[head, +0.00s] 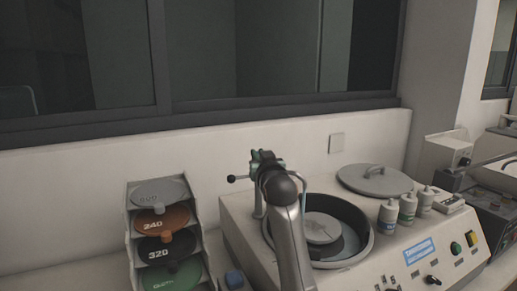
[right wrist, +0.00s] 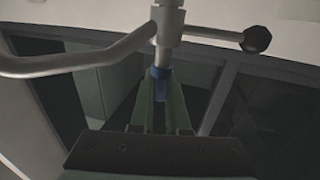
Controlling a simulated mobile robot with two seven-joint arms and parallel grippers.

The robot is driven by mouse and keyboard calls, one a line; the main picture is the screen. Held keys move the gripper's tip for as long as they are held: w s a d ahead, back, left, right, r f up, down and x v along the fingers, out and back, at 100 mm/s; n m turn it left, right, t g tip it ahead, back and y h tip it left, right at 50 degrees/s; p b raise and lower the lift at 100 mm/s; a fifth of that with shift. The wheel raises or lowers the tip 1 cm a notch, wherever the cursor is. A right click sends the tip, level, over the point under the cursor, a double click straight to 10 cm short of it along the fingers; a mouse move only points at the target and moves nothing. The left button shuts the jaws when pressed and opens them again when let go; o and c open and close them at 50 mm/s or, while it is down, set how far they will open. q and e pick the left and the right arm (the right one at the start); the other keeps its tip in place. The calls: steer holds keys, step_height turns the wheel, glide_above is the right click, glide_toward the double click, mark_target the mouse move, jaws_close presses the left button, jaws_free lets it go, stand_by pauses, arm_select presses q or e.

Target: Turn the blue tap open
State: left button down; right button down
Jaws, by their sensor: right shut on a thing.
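The tap is a silver pipe fitting (right wrist: 168,28) with a curved spout (right wrist: 75,62), a side lever ending in a black ball knob (right wrist: 257,39), and a blue part (right wrist: 160,73). In the right wrist view the green fingers of my right gripper (right wrist: 162,100) are shut on the blue part. In the head view my right gripper (head: 264,158) is at the top of the tap, above the machine's bowl, and my arm hides much of it. The black knob (head: 231,179) points left there. My left gripper is not in view.
The grinding machine (head: 400,255) has a round bowl (head: 361,236). A grey lid (head: 375,180), several white bottles (head: 407,207) and control knobs are on it. A rack of coloured discs (head: 132,254) stands at left. A wall and window are behind.

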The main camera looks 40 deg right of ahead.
steer(key=shift+d+n+t+y, duration=0.1)
steer(key=shift+n+t+y, duration=0.6)
steer(key=shift+n+y, duration=0.65)
steer(key=shift+y+p, duration=0.3)
steer(key=shift+y, duration=0.25)
steer(key=c, duration=0.9)
jaws_free()
steer(key=shift+s+a+f, duration=0.1)
steer(key=shift+s+a, duration=0.1)
steer(key=shift+s, duration=0.3)
steer(key=b+v, duration=0.2)
steer(key=v, duration=0.9)
steer(key=shift+s+b, duration=0.25)
steer(key=shift+b, duration=0.1)
